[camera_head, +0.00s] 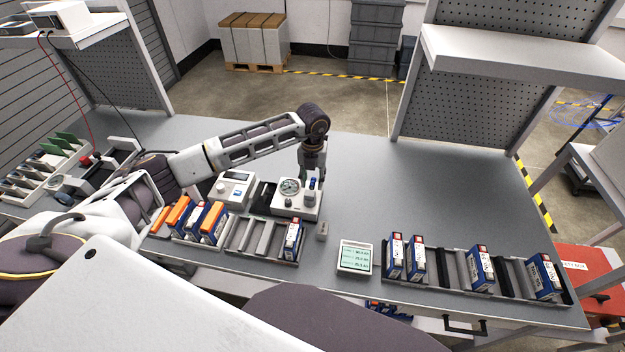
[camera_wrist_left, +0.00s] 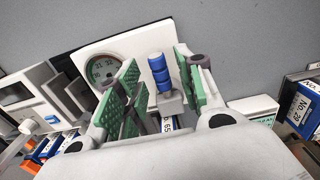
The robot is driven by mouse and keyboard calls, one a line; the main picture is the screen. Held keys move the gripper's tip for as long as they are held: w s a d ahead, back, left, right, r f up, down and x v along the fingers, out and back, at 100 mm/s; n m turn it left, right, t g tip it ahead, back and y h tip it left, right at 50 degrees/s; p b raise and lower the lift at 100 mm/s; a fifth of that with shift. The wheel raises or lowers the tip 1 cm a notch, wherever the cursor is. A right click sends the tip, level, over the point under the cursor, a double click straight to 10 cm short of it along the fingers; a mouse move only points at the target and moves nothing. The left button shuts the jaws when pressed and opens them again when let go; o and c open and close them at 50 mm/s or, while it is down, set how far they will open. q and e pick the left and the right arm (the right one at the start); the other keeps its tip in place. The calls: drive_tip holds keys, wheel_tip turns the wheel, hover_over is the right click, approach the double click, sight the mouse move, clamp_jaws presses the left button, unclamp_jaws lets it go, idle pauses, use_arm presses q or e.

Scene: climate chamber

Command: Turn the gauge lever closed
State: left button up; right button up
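The gauge (camera_head: 288,187) is a white box with a round dial, on the grey bench left of its middle. Its dial (camera_wrist_left: 103,69) faces up in the left wrist view. The lever (camera_wrist_left: 159,72) has a blue ribbed handle and stands on the right side of the gauge; it is partly visible below my gripper in the head view (camera_head: 311,184). My left gripper (camera_head: 312,170) points down over the lever. In the left wrist view its green-padded fingers (camera_wrist_left: 157,85) are apart, on either side of the blue handle, with gaps visible. My right gripper is not in view.
A white meter (camera_head: 235,188) stands left of the gauge. Racks with orange and blue boxes (camera_head: 212,222) line the front edge. A small display (camera_head: 355,257) and another rack (camera_head: 487,280) stand to the right. The bench behind the right rack is clear.

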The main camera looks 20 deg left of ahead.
sight(312, 181)
use_arm(q)
wheel_tip(312, 181, up, 11)
idle(0.6)
idle(0.6)
